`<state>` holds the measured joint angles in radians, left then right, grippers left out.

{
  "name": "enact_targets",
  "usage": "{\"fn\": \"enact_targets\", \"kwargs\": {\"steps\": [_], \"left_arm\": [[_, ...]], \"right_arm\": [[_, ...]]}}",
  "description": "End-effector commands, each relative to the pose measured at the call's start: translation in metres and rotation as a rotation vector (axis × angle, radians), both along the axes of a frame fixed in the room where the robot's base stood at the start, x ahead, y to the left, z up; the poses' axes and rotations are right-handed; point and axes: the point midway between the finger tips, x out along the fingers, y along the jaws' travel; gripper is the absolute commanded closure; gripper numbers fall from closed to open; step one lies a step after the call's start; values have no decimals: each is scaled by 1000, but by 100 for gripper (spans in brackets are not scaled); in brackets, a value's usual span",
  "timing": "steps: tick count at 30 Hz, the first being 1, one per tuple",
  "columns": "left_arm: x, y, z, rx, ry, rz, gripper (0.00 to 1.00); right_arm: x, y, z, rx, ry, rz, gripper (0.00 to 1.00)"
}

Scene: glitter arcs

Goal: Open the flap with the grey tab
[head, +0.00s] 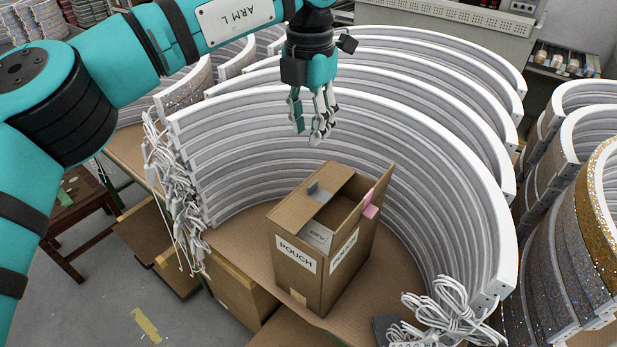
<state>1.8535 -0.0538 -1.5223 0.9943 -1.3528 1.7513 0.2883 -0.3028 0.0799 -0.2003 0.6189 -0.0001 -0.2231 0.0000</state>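A brown cardboard box (300,274) with "POUCH" labels stands upright on the cardboard-covered surface. The flap with the grey tab (313,188) lies about flat over the left part of the box top, the tab sticking up from it. The opposite flap (372,191), with a pink tab (371,206), stands raised on the right. Through the gap between them a grey, labelled item (317,235) shows inside. My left gripper (313,137) points down above the box's far side, apart from it, with its fingers spread and empty. My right gripper is not in view.
Tall stacks of white curved arcs (400,135) curve around behind and right of the box. Tangled white cables (180,195) hang at left, and coiled cables (445,310) lie at front right. Glittery arcs (575,250) stand far right. A wooden stool (75,215) is left.

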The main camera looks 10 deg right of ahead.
Motion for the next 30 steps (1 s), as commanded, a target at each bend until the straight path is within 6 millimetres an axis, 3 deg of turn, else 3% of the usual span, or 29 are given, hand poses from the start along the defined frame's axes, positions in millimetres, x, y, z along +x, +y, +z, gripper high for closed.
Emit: {"fn": "enact_targets", "kwargs": {"steps": [3, 6, 15, 18, 24, 30], "left_arm": [[0, 1, -27, 1, 7, -1, 71], [0, 1, -48, -1, 6, 1, 71], [0, 0, -110, -1, 6, 0, 71], [0, 0, -124, -3, 6, 0, 71], [1, 0, -140, -3, 3, 0, 71], [1, 0, -142, -3, 1, -1, 71]], "right_arm": [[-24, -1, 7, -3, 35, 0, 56], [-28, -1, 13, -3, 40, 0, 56], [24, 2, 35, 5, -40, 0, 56], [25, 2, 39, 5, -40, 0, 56], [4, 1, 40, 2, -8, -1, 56], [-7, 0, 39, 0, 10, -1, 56]]}}
